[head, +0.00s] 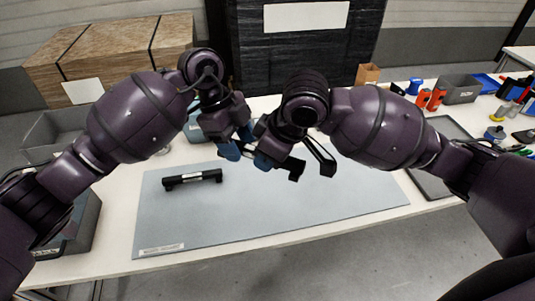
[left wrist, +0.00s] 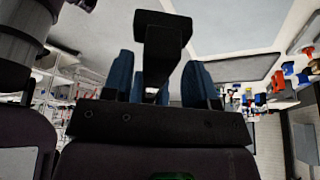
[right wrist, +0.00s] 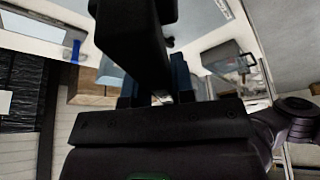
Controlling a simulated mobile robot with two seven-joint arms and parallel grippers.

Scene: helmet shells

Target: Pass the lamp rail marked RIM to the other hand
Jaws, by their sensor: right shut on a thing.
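A black lamp rail (head: 321,160) is held above the mat in my right gripper (head: 264,153). Its body also shows in the right wrist view (right wrist: 135,40), large between the blue fingers; no marking on it can be read. My left gripper (head: 237,143) is close beside the right one. In the left wrist view, a black rail end (left wrist: 164,38) stands between its blue fingers, with a gap showing at the left finger, so it looks open. A second black rail (head: 192,179) with a small white label lies on the mat's left side; its label is unreadable.
The grey mat (head: 260,215) is otherwise clear. A grey bin (head: 85,222) stands at the table's left end. A grey tray (head: 428,180), red and blue items and a bin (head: 459,88) lie at the right.

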